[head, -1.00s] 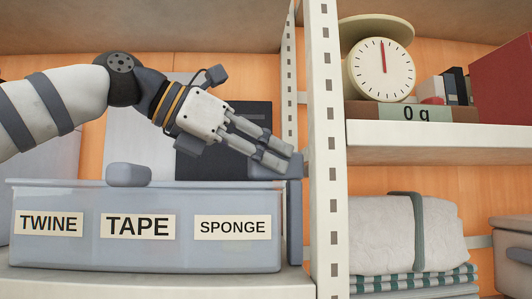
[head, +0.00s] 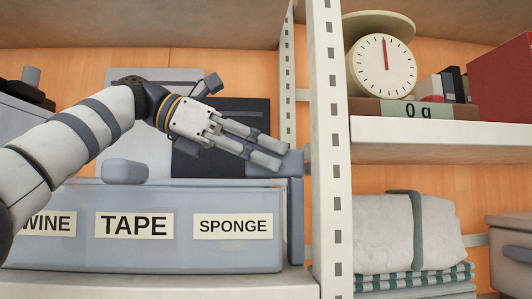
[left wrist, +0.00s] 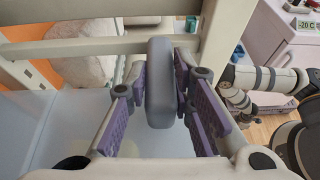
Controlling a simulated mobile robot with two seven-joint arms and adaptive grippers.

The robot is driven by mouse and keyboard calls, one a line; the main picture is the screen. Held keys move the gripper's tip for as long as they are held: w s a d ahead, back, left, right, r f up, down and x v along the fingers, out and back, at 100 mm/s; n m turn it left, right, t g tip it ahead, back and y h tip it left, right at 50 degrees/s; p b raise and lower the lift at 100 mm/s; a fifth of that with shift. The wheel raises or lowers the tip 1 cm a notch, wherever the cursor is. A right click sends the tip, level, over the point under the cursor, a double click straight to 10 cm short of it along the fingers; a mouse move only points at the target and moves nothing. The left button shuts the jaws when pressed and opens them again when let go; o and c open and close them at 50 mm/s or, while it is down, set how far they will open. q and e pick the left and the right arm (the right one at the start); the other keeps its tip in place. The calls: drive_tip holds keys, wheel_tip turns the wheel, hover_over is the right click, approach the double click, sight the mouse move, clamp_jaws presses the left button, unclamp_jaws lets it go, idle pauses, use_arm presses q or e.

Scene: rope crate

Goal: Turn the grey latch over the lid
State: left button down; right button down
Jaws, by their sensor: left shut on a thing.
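The grey latch (head: 290,164) is at the top right end of the clear crate (head: 150,252), on an upright grey post (head: 296,222). My left gripper (head: 266,151) is shut on the latch, its fingers slanting down to the right across it. In the left wrist view the latch (left wrist: 160,82) is a rounded grey bar between the purple pads of my left gripper (left wrist: 160,100). The fingers hide part of it in the head view. The lid (head: 220,183) lies on the crate and has a grey knob (head: 125,171). My right gripper is not in view.
A white perforated shelf upright (head: 326,150) stands close to the right of the latch. Dark and grey panels (head: 240,120) stand behind the crate. To the right are a dial scale (head: 385,66) on the upper shelf and folded towels (head: 405,235) below.

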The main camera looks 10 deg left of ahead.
use_arm(q)
drive_tip(key=shift+r, duration=0.1)
drive_tip(key=c, duration=1.4)
unclamp_jaws()
